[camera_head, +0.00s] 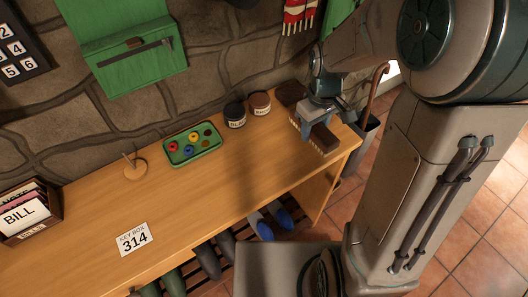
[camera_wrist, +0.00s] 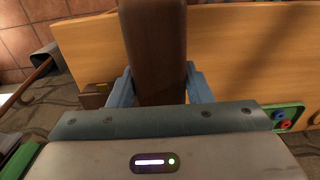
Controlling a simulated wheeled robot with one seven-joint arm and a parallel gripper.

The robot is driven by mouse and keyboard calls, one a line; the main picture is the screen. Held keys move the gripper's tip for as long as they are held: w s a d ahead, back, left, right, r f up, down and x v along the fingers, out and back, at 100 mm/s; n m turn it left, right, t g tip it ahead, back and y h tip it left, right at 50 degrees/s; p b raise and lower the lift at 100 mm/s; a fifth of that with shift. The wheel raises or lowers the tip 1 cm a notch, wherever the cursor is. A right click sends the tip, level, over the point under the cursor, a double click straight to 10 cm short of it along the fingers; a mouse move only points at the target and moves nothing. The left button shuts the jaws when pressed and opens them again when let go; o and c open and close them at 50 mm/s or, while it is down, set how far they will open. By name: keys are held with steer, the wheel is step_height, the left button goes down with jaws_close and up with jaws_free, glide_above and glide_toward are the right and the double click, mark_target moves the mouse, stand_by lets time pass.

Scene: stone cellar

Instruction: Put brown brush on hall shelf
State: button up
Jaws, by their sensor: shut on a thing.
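My gripper (camera_head: 308,122) is over the right end of the wooden hall shelf (camera_head: 236,186). It is shut on the brown brush (camera_head: 324,138), whose pale bristles face down close to the shelf top. I cannot tell whether the bristles touch the wood. In the wrist view the brush's dark brown back (camera_wrist: 153,45) stands between the two blue fingers (camera_wrist: 160,88), with the shelf top (camera_wrist: 235,50) behind it. Part of the brush is hidden by my gripper in the head view.
Two dark jars (camera_head: 260,103) and a dark brown item (camera_head: 290,93) stand behind my gripper. Shoes (camera_head: 263,228) sit below. A bin (camera_head: 364,130) with a cane is at right.

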steer(key=p, duration=0.1)
glide_above(276, 162)
step_height(276, 162, down, 6)
steer(key=shift+r, duration=0.15)
steer(key=shift+f+p, duration=0.45)
steer(key=shift+f, duration=1.65)
steer(key=shift+f, duration=0.2)
steer(key=o, duration=1)
steer(key=shift+o, duration=0.2)
steer(key=shift+r, duration=0.15)
